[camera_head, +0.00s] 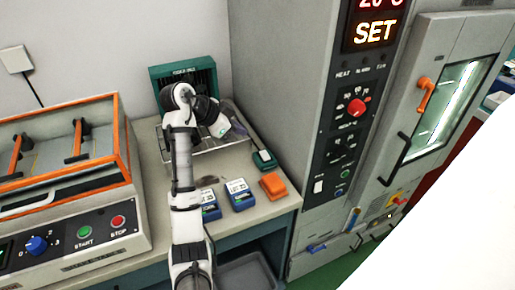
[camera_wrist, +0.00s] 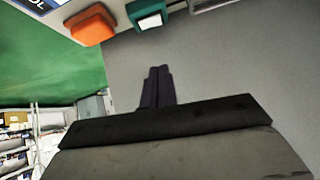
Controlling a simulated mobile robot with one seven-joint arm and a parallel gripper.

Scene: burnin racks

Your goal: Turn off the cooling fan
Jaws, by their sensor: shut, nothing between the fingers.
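A dark teal box (camera_head: 183,72) with a small label and a slatted front stands at the back of the bench. It may be the cooling fan, but the label is too small to read surely, and my arm hides part of its front. No fan switch can be made out. My gripper (camera_wrist: 159,72) is shut and empty, its two dark fingers together. In the wrist view they point at a plain grey surface. In the head view my gripper is over the wire tray in front of the teal box, its fingertips hard to make out.
A wire tray (camera_head: 153,136) lies under my arm. An orange block (camera_head: 273,186), a teal block (camera_head: 264,160) and blue labelled boxes (camera_head: 239,194) sit on the bench. A tall grey cabinet (camera_head: 272,60) bounds the right; an orange-rimmed machine (camera_head: 118,172) stands left.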

